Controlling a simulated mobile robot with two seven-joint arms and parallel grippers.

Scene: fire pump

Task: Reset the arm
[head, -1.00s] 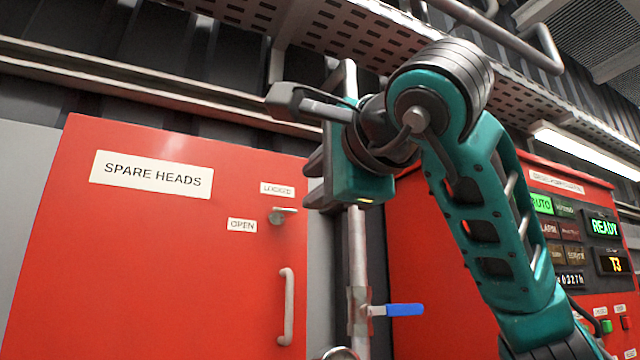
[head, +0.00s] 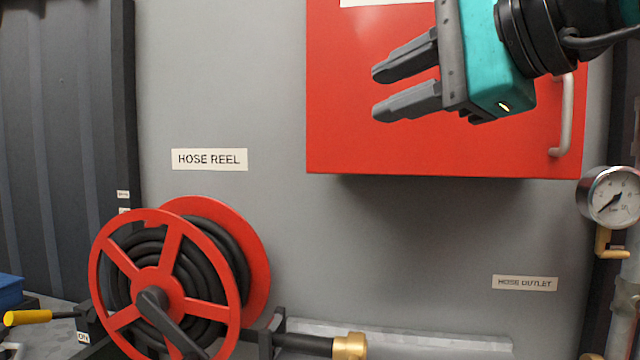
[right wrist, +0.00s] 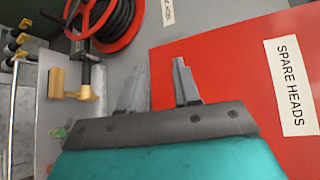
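My right gripper (head: 408,78) is at the upper right of the head view, in front of the red cabinet (head: 350,140). Its two grey fingers point left and stand apart with nothing between them. In the right wrist view the fingers (right wrist: 160,88) are also apart and empty, with the red cabinet behind and to the right, bearing a "SPARE HEADS" label (right wrist: 291,86). The teal gripper body and part of the dark wrist show at the top right of the head view. My left gripper is in neither view.
A red hose reel (head: 165,282) with a black hose stands at lower left. A brass nozzle (head: 350,346) lies at the bottom. A pressure gauge (head: 610,196) and pipe are at the right edge.

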